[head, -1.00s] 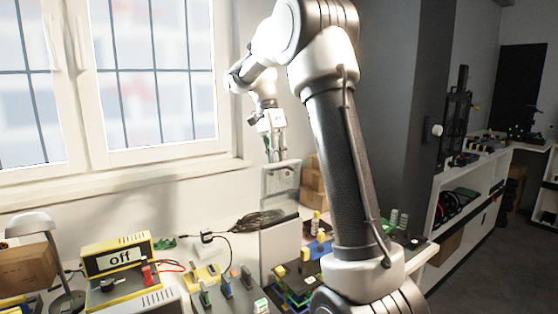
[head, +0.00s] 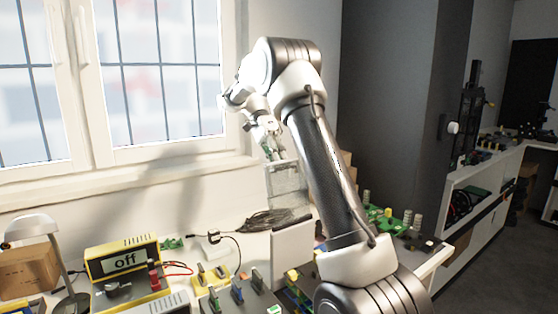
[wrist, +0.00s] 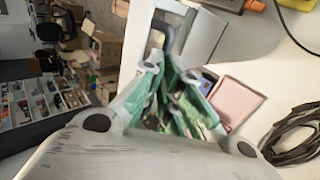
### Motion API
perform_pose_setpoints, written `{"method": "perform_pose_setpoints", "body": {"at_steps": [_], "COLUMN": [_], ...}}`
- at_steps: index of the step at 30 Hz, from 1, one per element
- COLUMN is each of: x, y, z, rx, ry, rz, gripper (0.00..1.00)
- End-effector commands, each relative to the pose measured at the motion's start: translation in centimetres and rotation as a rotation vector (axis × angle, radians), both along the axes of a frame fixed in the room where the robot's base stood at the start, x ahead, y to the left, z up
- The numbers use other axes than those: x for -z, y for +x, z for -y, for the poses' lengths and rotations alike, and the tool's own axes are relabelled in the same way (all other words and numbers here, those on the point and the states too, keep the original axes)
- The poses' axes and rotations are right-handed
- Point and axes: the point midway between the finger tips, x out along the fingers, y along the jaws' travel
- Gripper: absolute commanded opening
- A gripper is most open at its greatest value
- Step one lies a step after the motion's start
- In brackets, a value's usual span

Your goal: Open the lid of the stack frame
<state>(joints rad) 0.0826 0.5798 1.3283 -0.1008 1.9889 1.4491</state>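The stack frame (head: 293,252) is a pale box standing on the bench in the head view. A grey, see-through panel that looks like its lid (head: 289,185) rises upright above it. My gripper (head: 270,154) is at the panel's upper left edge. In the wrist view, my gripper (wrist: 162,70) has green-padded fingers that converge near a dark curved handle (wrist: 166,36) on a pale box part. The fingers overlap the handle's end, and I cannot tell whether they grip it. A pinkish recess (wrist: 237,98) shows beside the fingers.
A yellow meter reading "off" (head: 122,260) and a desk lamp (head: 35,228) stand further left. Coloured parts crowd the bench on the right. The window (head: 160,70) is behind my arm.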

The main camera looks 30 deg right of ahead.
Motion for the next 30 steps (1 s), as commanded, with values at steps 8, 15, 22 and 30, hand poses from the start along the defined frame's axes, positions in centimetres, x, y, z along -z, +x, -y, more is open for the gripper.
{"method": "perform_pose_setpoints", "body": {"at_steps": [8, 15, 22, 30], "x": [2.33, 2.31, 2.22, 2.18], "y": [-0.14, -0.13, -0.10, -0.08], "z": [-0.14, -0.17, -0.18, -0.21], "rx": [0.014, 0.012, 0.008, 0.007], "ry": [0.012, 0.014, 0.014, 0.014], "rz": [-0.023, -0.023, -0.021, -0.020], "gripper": [0.15, 0.57, 0.54, 0.53]}}
